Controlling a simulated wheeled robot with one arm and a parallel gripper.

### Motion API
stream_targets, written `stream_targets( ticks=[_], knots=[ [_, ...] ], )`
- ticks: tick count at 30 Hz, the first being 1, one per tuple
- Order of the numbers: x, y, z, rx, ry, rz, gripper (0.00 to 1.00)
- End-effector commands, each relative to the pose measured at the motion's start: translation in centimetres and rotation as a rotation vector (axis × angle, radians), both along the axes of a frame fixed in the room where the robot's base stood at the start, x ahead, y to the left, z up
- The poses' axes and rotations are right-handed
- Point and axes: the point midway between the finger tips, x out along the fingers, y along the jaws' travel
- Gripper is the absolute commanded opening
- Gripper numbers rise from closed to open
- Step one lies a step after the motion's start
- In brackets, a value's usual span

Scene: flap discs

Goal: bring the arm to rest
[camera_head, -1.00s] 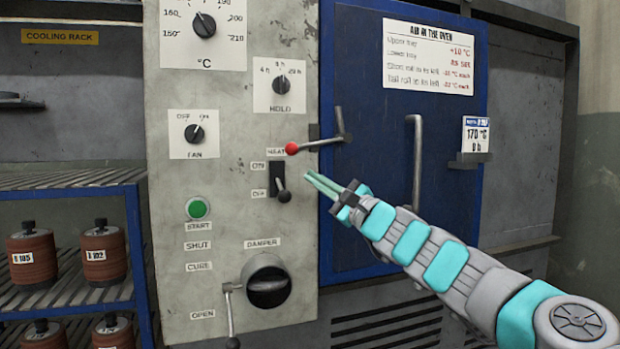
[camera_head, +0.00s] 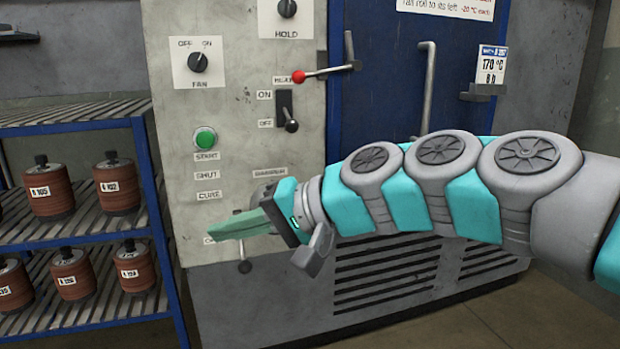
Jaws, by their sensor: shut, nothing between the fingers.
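My gripper (camera_head: 218,230) is shut and empty, with its green fingers pointing left. It hangs in front of the lower part of the grey control panel (camera_head: 235,100). My arm reaches in from the right edge, roughly level across the picture. The gripper and wrist hide the damper knob and part of its labels. Whether the fingers touch the panel I cannot tell, but they look well in front of it.
The blue oven door (camera_head: 385,90) is behind the arm. A blue rack (camera_head: 75,126) with several brown disc stacks stands left. Floor shows at lower right.

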Motion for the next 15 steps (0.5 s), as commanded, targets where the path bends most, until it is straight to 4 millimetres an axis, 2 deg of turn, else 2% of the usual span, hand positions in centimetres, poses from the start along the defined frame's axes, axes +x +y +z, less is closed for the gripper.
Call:
stream_targets(
  ticks=[1, 3, 6, 10, 15],
  knots=[
    [-1.5, -0.9, -2.8, -0.111, -0.003, 0.014, 0.00],
    [-3.6, -2.4, -7.1, -0.262, 0.009, 0.040, 0.00],
    [-6.4, -5.8, -12.5, -0.461, 0.041, 0.062, 0.00],
    [-10.1, -11.4, -18.6, -0.700, 0.126, 0.079, 0.00],
    [-15.5, -19.3, -23.7, -0.951, 0.272, 0.089, 0.00]
  ],
)
